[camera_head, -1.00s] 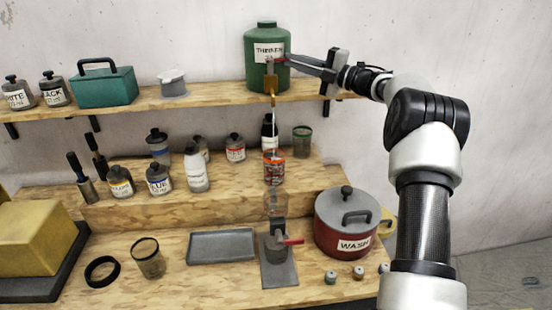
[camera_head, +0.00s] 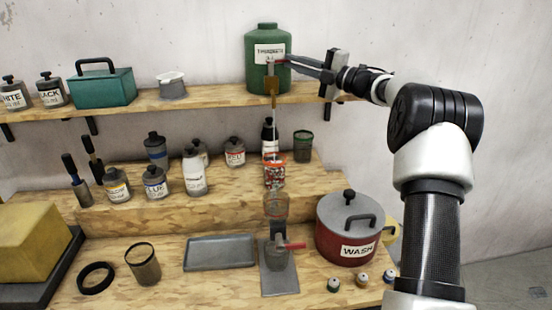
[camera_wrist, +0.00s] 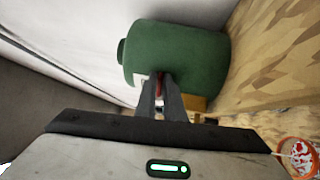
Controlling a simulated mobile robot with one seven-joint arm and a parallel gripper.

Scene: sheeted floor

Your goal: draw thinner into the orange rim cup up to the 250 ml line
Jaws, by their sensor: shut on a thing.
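The green thinner drum (camera_head: 268,80) stands on the upper shelf, its label facing me. A brass-coloured tap (camera_head: 272,87) sticks out below the label, with a red lever above it. My gripper (camera_head: 279,61) is shut on the red tap lever; in the wrist view the fingers (camera_wrist: 160,95) close around it in front of the drum (camera_wrist: 180,55). A thin pale stream (camera_head: 273,125) runs down from the tap. The orange rim cup (camera_head: 274,173) stands beneath it on the raised step. The cup (camera_wrist: 298,158) also shows at the wrist view's right edge. Its liquid level is too small to read.
Labelled bottles (camera_head: 195,172) stand left of the cup, a dark green container (camera_head: 303,146) to its right. In front are a clear vessel (camera_head: 276,205) above a grey stand with a red handle, a grey tray (camera_head: 220,252) and the red WASH pot (camera_head: 347,235).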

